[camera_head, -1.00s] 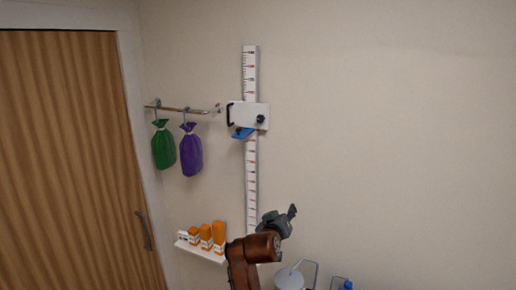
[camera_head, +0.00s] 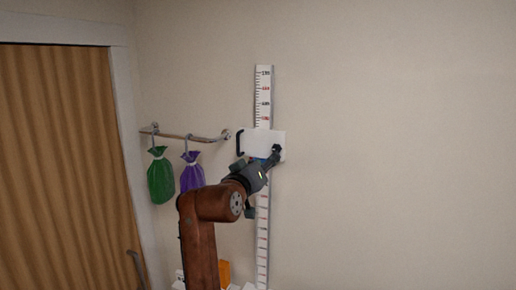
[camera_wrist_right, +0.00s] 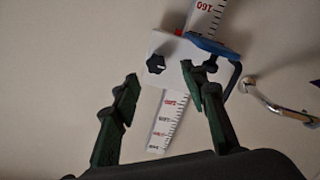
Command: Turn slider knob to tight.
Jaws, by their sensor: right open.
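The slider is a white plate (camera_head: 262,139) on a vertical measuring scale (camera_head: 263,95) on the wall. Its black knob (camera_head: 277,148) is at the plate's lower right in the head view. The knob also shows in the right wrist view (camera_wrist_right: 155,64), a dark lobed dial with a light mark; I cannot read any setting. A blue paddle (camera_wrist_right: 210,46) juts from the plate. My right gripper (camera_head: 256,168) is in front of the plate's lower part. In the wrist view the right gripper (camera_wrist_right: 160,88) is open and empty, the knob beyond its fingertips, apparently apart from them.
A wall rail (camera_head: 185,136) with a green bag (camera_head: 160,175) and a purple bag (camera_head: 192,174) hangs left of the slider. A wooden door (camera_head: 60,160) is farther left. Orange bottles (camera_head: 224,271) stand low behind my arm. The wall on the right is clear.

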